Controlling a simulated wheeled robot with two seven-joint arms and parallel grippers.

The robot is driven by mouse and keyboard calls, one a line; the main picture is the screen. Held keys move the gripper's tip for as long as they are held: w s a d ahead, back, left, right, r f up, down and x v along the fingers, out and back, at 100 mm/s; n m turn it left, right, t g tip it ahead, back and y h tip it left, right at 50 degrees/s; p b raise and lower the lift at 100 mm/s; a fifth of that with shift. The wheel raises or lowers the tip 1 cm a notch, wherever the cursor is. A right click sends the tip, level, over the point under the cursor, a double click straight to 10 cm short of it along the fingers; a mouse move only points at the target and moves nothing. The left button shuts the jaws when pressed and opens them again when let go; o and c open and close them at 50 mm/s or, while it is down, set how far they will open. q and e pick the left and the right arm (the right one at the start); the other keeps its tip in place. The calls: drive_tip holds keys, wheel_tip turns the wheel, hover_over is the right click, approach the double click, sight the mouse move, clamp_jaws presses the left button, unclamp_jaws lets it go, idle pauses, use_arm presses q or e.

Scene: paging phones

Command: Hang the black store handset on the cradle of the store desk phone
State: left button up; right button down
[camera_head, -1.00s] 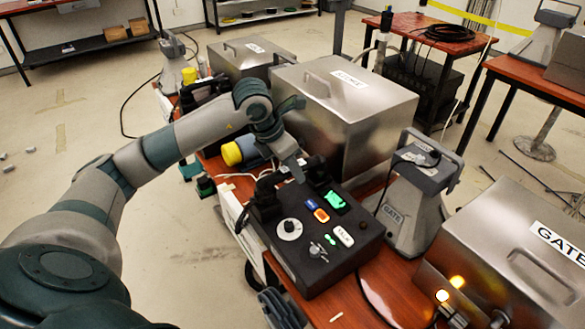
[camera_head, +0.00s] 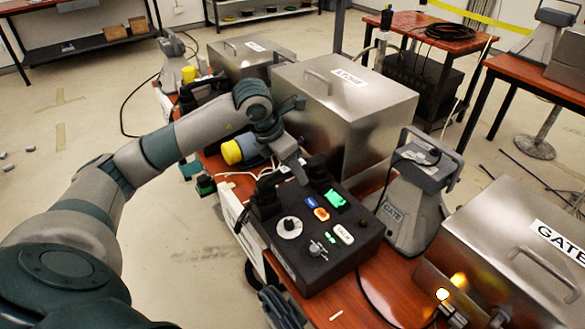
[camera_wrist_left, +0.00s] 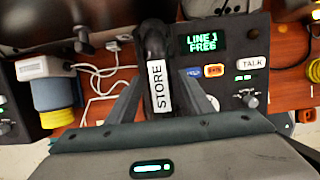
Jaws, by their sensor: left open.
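The store desk phone (camera_head: 318,262) is a black console on the red-brown table, with a dial, coloured keys and a green display. Its display (camera_wrist_left: 202,43) reads "LINE 1 FREE" in the left wrist view. The black store handset (camera_wrist_left: 152,45) has a white STORE label and lies along the phone's left side, over the cradle area. The cradle itself is mostly hidden by the handset and my gripper. My left gripper (camera_head: 298,172) is open; in the left wrist view its fingers (camera_wrist_left: 158,100) stand on either side of the labelled handset.
A steel STORE box (camera_head: 345,110) stands close behind the phone. A grey GATE unit (camera_head: 410,200) and steel GATE box (camera_head: 530,240) are to the right. A yellow-capped blue cylinder (camera_head: 235,152) and white cables lie left of my gripper.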

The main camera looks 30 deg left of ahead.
use_arm(q)
drive_tip(key=shift+r, duration=0.15)
drive_tip(key=shift+s+r, duration=0.1)
drive_tip(key=shift+r, duration=0.2)
drive_tip(key=v, duration=0.4)
drive_tip(key=shift+a, duration=0.1)
drive_tip(key=b+v, duration=0.1)
drive_tip(key=v, duration=0.4)
drive_tip(key=shift+s+r, duration=0.1)
drive_tip(key=shift+r, duration=0.2)
drive_tip(key=shift+v, duration=0.85)
use_arm(e)
drive_tip(key=shift+s+a+f+g, duration=0.1)
drive_tip(key=shift+s+f+g, duration=0.15)
drive_tip(key=shift+s, duration=0.35)
use_arm(q)
drive_tip(key=shift+f, duration=0.1)
drive_tip(key=shift+s, duration=0.15)
